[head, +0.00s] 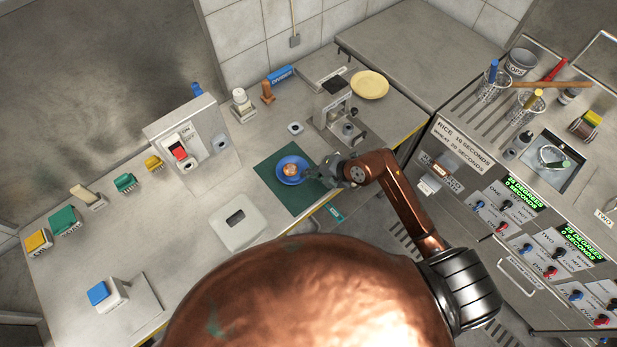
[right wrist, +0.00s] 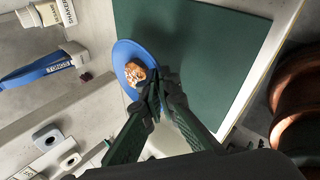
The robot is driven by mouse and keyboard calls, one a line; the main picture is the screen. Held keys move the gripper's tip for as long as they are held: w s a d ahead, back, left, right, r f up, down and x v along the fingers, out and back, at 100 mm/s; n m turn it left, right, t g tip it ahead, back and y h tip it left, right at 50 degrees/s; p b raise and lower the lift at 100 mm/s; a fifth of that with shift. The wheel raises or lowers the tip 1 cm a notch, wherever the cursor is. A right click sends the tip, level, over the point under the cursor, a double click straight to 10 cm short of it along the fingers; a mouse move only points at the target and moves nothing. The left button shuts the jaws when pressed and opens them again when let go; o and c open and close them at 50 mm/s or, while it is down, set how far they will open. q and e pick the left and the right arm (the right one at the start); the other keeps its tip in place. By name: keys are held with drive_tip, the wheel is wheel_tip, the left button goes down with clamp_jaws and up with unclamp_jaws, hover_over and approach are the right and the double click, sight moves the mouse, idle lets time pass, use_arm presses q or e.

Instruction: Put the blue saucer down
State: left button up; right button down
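The blue saucer (head: 283,173) is over the dark green mat (head: 296,203) on the counter, with a small orange-brown food piece (head: 291,170) on it. In the right wrist view the saucer (right wrist: 121,51) lies along one edge of the mat (right wrist: 205,50), and the food (right wrist: 135,73) sits near its middle. My right gripper (head: 314,175) comes from the right at the saucer's rim. In the wrist view its fingertips (right wrist: 161,88) are nearly together on that rim. Whether the saucer touches the mat is hard to tell. My left gripper is not in view.
A white square block with a slot (head: 238,222) stands left of the mat. A grey press-like device (head: 333,108) and a yellow plate (head: 370,84) are behind it. A switch box (head: 195,145) stands farther left. A control panel (head: 520,220) is at right.

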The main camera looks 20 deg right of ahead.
sight(308, 182)
drive_tip(key=shift+w+f, duration=0.15)
drive_tip(key=shift+f, duration=0.05)
drive_tip(key=shift+w+d+f, duration=0.1)
drive_tip(key=shift+f, duration=1.55)
drive_tip(key=shift+f, duration=0.1)
drive_tip(key=c, duration=2.6)
unclamp_jaws()
drive_tip(key=shift+c, duration=0.2)
drive_tip(key=shift+o, duration=1.1)
drive_tip(key=v, duration=1.2)
